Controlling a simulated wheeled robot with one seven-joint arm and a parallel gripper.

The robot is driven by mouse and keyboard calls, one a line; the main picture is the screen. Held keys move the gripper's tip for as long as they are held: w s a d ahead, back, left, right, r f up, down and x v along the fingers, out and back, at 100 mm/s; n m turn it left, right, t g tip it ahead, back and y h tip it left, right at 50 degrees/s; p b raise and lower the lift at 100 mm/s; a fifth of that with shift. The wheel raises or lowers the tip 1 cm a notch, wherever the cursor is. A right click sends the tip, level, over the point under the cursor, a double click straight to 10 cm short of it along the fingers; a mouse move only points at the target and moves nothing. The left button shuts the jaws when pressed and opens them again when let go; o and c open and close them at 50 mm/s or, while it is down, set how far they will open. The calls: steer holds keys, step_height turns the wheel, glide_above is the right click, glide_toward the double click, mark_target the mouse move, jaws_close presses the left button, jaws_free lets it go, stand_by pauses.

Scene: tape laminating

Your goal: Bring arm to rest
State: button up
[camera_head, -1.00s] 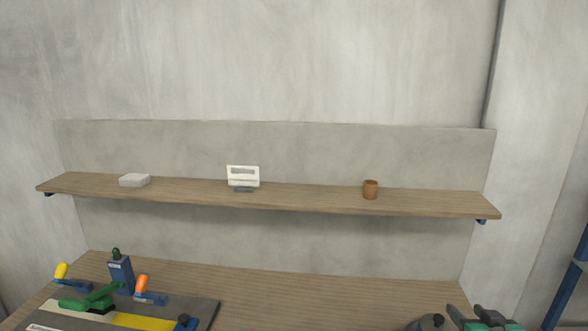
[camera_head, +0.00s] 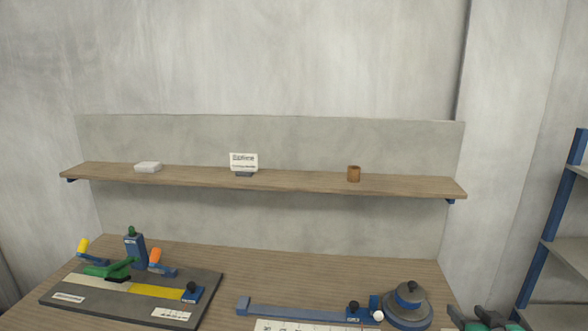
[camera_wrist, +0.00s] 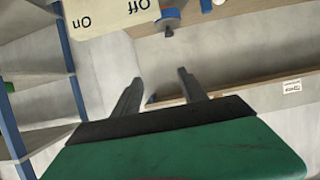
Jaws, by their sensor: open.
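My gripper (camera_wrist: 160,95) is open and empty in the wrist view, its two dark fingers apart with wall and shelf visible past them. In the head view my gripper (camera_head: 478,318) shows only partly, at the bottom right edge, in front of the table's right end. Its fingers touch nothing that I can see. The rest of my arm is out of the head view.
The wooden table (camera_head: 235,270) carries a dark fixture board (camera_head: 60,293) with clamps at left and a blue rail device (camera_head: 300,311) at right. A wall shelf (camera_head: 300,181) holds a box, a sign and a brown cup. A blue rack (camera_head: 545,235) stands at right.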

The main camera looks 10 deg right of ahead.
steer(key=s+a+f+m+g+y, duration=0.1)
steer(key=s+a+f+m+g, duration=0.25)
steer(key=s+f, duration=0.2)
steer(key=s+a+f+m+g+y+b, duration=0.1)
steer(key=s+a+f+m+g+y, duration=0.1)
steer(key=s+f+g, duration=0.4)
steer(key=s+a+f+m+g+y, duration=0.1)
steer(key=s+a+f+m, duration=0.2)
steer(key=s, duration=0.4)
steer(key=w+a+n+b, duration=0.4)
steer(key=w+a+n, duration=0.1)
steer(key=a, duration=0.6)
steer(key=w+a+r+n+b, duration=0.1)
steer(key=w+a+n+b, duration=0.4)
steer(key=a, duration=0.7)
steer(key=shift+w+a+n+t, duration=0.15)
steer(key=shift+w+n+t, duration=0.3)
steer(key=shift+w+n, duration=0.3)
